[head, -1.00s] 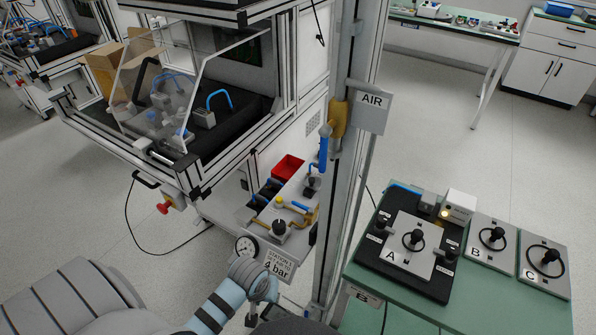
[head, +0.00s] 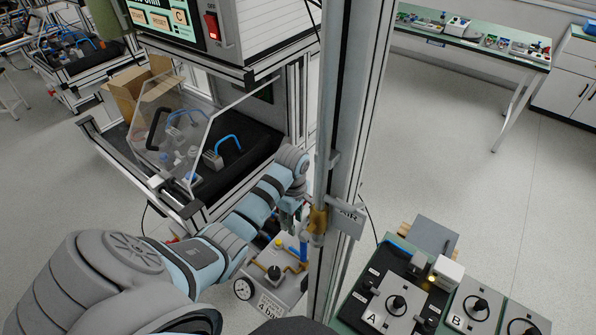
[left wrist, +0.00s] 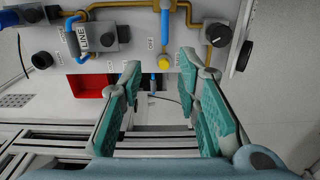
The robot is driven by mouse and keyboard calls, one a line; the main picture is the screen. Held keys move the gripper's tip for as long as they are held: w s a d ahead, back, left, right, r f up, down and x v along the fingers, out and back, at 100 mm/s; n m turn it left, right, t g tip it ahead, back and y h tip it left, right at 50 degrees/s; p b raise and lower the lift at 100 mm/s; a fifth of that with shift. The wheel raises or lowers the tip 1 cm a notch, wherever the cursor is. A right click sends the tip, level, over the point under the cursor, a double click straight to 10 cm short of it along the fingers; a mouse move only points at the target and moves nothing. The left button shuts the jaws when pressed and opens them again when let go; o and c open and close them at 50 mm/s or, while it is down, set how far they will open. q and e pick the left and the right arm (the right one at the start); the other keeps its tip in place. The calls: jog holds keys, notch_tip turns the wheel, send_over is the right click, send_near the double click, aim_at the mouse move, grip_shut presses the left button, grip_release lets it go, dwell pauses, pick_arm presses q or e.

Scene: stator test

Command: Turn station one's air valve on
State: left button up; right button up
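A brass valve (head: 318,221) is on the grey post, beside the tilted AIR sign (head: 350,219). Its blue lever is hidden now. My left gripper (head: 296,230) is just left of the post, above the panel with the gauge (head: 243,289); the arm partly covers it. In the left wrist view the gripper (left wrist: 160,65) is open with nothing held. My right gripper is not in view.
The upright post (head: 345,110) stands close beside my gripper. A test cabinet with a clear guard (head: 180,130) is behind my left arm. A green bench with plates A (head: 385,310) and B (head: 478,305) is at the lower right. Open floor lies behind it.

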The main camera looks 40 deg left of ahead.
aim_at(292, 248)
pick_arm(q)
jog(key=f+b, duration=0.1)
jog(key=f, duration=0.3)
jog(key=f+b, duration=0.1)
jog(key=f, duration=0.3)
jog(key=s+f+b, duration=0.1)
jog(key=f+b, duration=0.1)
jog(key=f, duration=0.2)
jog(key=shift+a+f, duration=0.1)
jog(key=shift+f, duration=0.2)
jog(key=shift+w+f, duration=0.1)
jog(key=shift+f, duration=0.1)
jog(key=shift+r, duration=0.15)
jog(key=shift+c, duration=0.6)
grip_shut()
